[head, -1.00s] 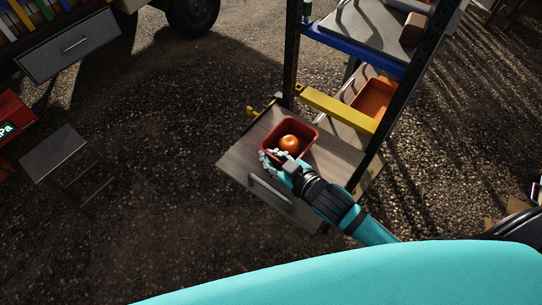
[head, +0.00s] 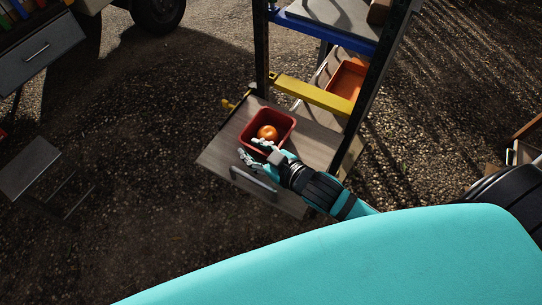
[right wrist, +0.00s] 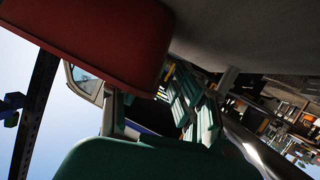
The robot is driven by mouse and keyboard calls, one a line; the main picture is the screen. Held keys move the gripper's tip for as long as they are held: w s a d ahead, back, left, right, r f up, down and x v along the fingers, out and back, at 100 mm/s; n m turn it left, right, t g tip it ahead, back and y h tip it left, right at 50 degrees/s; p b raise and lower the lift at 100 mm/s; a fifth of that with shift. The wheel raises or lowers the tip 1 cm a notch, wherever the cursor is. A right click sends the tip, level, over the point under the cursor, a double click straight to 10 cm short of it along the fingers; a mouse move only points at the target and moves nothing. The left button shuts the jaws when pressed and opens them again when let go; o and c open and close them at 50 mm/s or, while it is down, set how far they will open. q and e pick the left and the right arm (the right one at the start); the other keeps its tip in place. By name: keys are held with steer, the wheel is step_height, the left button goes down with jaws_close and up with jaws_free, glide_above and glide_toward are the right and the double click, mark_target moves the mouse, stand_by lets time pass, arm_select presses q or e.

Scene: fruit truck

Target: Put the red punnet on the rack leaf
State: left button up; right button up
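The red punnet (head: 283,138) sits upright on the wooden rack leaf (head: 218,157), with an orange fruit (head: 267,132) inside. My right gripper (head: 254,151) is at the punnet's near left side. Its fingers look spread, one by the punnet's near rim and one outside over the leaf. I cannot tell whether a finger still touches the rim. My left gripper is not in view.
The rack's dark posts (head: 262,50) and a yellow bar (head: 312,93) stand just behind the leaf. An orange tray (head: 346,79) lies on the rack beyond. The leaf has a metal handle (head: 253,181) at its front.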

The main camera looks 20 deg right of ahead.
steer(key=v, duration=1)
steer(key=shift+s+d+r+b, duration=0.15)
steer(key=shift+s+b, duration=0.1)
steer(key=shift+b, duration=0.1)
